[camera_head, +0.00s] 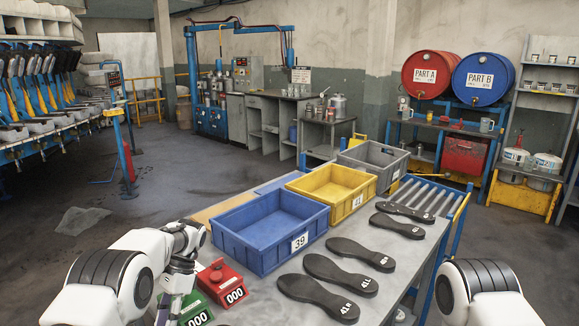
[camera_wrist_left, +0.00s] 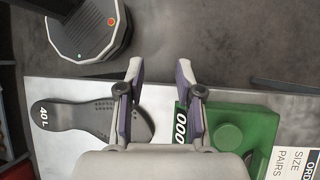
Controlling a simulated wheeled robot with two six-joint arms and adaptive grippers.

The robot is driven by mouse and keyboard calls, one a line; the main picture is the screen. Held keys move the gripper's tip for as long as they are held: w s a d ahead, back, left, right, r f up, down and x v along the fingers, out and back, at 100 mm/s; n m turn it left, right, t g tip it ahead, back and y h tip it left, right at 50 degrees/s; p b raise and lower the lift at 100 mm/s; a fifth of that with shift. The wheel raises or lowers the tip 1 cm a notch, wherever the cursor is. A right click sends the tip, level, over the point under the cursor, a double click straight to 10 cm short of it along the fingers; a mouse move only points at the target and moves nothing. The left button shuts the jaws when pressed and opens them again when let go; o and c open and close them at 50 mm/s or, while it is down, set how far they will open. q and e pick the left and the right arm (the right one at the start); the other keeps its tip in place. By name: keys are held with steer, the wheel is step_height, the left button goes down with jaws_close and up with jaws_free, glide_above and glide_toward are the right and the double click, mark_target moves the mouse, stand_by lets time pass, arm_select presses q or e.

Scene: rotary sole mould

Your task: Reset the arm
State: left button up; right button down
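My left arm comes in at the lower left of the head view and bends down at the wrist by the table's near left edge. My left gripper (camera_wrist_left: 160,72) shows in the wrist view with its two fingers apart and nothing between them. A dark sole marked 40 L (camera_wrist_left: 88,117) lies to the left of the fingers. A green counter reading 000 (camera_wrist_left: 245,128) lies to the right, partly behind the right finger. The green counter also shows in the head view (camera_head: 197,309). My right arm shows at the lower right, but its gripper is out of view.
The table (camera_head: 262,303) carries a red counter (camera_head: 221,280), a blue crate (camera_head: 262,249), a yellow crate (camera_head: 318,196) and a grey crate (camera_head: 366,158). Several dark soles (camera_head: 361,252) lie along its right side. Rollers (camera_head: 425,193) are at the far end.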

arm_select(q)
steer(key=s+d+f+n+g+h, duration=0.1)
steer(key=s+f, duration=0.9)
steer(key=s, duration=0.3)
steer(key=s+d+f+n+h, duration=0.1)
steer(key=s+f, duration=0.9)
steer(key=s, duration=0.3)
steer(key=s+d+n+t+h, duration=0.15)
steer(key=s+n+t, duration=0.35)
steer(key=s, duration=1.1)
steer(key=w, duration=0.1)
steer(key=w+n+t, duration=0.1)
steer(key=w, duration=0.1)
steer(key=w+n+t, duration=0.1)
steer(key=w, duration=0.1)
steer(key=shift+d+r+y, duration=0.1)
steer(key=shift+r+y, duration=0.2)
steer(key=shift+y, duration=0.05)
steer(key=shift+c, duration=0.3)
jaws_close()
